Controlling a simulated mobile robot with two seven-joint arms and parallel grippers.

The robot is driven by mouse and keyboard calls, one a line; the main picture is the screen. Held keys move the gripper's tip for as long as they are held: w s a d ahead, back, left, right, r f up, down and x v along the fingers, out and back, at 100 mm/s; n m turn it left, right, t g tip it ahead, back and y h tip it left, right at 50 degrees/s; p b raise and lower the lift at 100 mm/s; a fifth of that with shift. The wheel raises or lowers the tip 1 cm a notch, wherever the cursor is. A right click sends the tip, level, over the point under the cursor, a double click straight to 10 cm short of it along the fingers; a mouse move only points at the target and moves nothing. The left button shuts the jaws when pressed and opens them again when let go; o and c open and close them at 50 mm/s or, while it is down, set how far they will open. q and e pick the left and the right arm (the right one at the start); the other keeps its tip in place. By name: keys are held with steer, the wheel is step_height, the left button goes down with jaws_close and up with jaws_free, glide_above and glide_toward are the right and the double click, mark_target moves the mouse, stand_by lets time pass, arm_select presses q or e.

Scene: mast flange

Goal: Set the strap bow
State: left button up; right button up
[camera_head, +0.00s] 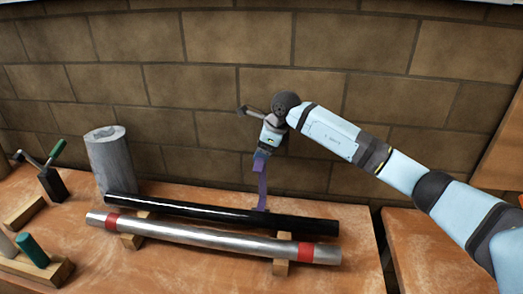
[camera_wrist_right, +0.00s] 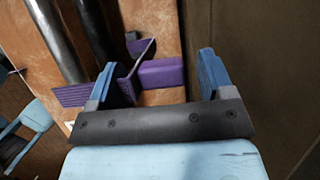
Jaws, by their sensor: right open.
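A purple strap bow (camera_head: 262,186) stands upright behind the black tube (camera_head: 220,213), its lower end near that tube. My right gripper (camera_head: 266,151) is above its upper end, close to it. In the right wrist view the jaws (camera_wrist_right: 165,78) are apart, with a purple block (camera_wrist_right: 162,73) of the bow showing between or beyond them. A ribbed purple part (camera_wrist_right: 75,95) shows left of the left finger. Whether the fingers touch the bow I cannot tell. A silver tube (camera_head: 200,235) with red bands lies in front of the black tube.
Wooden blocks (camera_head: 281,268) bear the tubes on the worktop (camera_head: 180,272). A grey cylinder (camera_head: 110,165) stands at the left. A green-handled tool (camera_head: 57,151) and a green peg (camera_head: 32,250) are at the far left. A brick wall (camera_head: 220,60) rises close behind.

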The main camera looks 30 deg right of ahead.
steer(key=shift+w+a+f, duration=0.15)
steer(key=shift+f, duration=0.3)
steer(key=shift+c, duration=0.2)
steer(key=c, duration=1.1)
steer(key=shift+c, duration=0.4)
